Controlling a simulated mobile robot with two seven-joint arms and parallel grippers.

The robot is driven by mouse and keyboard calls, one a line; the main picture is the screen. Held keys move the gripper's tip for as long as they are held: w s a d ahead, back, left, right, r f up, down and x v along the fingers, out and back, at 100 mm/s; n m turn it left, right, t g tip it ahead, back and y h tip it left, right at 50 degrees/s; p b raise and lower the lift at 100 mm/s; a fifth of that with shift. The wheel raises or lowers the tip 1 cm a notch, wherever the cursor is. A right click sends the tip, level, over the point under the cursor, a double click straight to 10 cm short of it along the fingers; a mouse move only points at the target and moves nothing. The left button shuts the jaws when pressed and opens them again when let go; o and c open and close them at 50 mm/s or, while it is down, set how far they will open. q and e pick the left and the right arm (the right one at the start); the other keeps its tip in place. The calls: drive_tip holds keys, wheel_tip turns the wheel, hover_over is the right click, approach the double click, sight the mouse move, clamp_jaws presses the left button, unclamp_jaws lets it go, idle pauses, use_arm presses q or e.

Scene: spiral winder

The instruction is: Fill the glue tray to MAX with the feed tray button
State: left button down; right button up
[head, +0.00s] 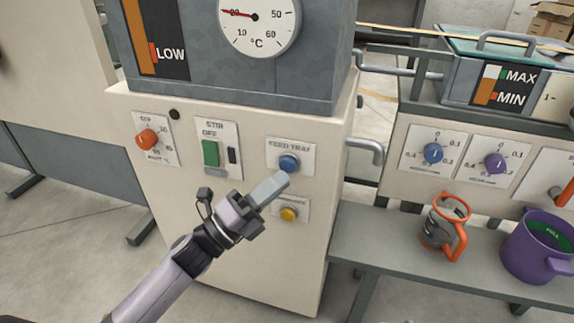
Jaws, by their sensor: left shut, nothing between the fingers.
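The blue feed tray button (289,162) sits on a labelled plate on the front of the beige cabinet. My left gripper (284,180) is shut and empty, with its fingertips just below the blue button. I cannot tell whether they touch it. The glue tray (462,78) stands at the upper right, with a MAX and MIN level gauge (503,86) on its front. My right gripper is not in view.
A yellow button (289,214) sits just below my gripper. A green switch (211,153) and an orange knob (146,138) are to the left. A glass jug with an orange handle (443,228) and a purple pot (535,250) stand on a grey bench (385,262) at right.

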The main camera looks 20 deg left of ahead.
use_arm(q)
drive_tip(key=s+p, duration=0.1)
drive_tip(key=s, duration=0.3)
drive_tip(key=shift+s+a, duration=0.1)
drive_tip(key=shift+s, duration=0.2)
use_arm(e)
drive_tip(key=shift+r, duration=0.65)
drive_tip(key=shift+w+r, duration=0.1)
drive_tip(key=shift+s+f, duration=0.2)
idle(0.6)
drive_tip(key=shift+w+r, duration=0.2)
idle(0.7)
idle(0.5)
